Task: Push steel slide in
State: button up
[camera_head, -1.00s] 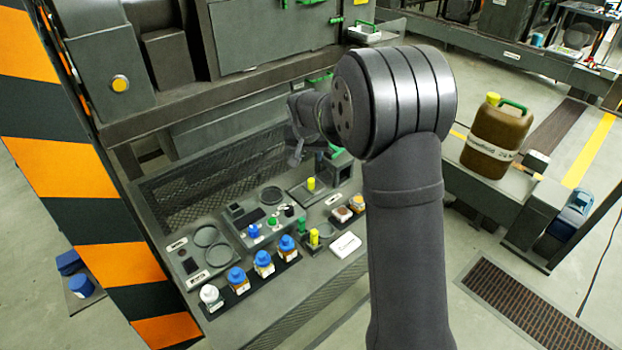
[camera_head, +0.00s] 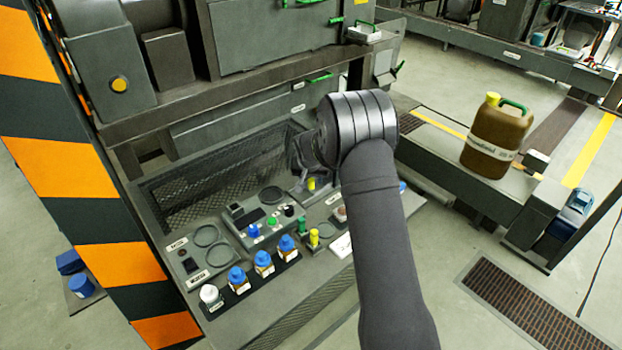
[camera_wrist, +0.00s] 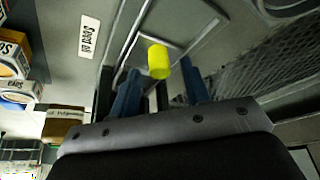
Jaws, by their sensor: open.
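A yellow knob (camera_head: 311,184) stands upright on a flat grey metal fixture at the right of the bench panel. It also shows in the wrist view (camera_wrist: 158,62), over a steel-coloured plate with raised edges; I cannot tell for certain which part is the slide. My gripper (camera_wrist: 161,90) is open, with one blue fingertip on each side of the knob in the picture. The knob appears just beyond the fingertips; I cannot tell whether anything touches. In the head view, my arm hides part of the fixture and most of the gripper.
Blue-capped bottles (camera_head: 263,262) stand in a row along the bench's front, with a second yellow-topped piece (camera_head: 314,238) nearby. A mesh panel (camera_head: 215,182) rises behind the bench. A brown jug (camera_head: 495,140) stands on the side table to the right.

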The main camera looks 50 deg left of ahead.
jog(key=shift+f, duration=0.15)
grip_shut()
jog(key=shift+w, duration=1.95)
grip_release()
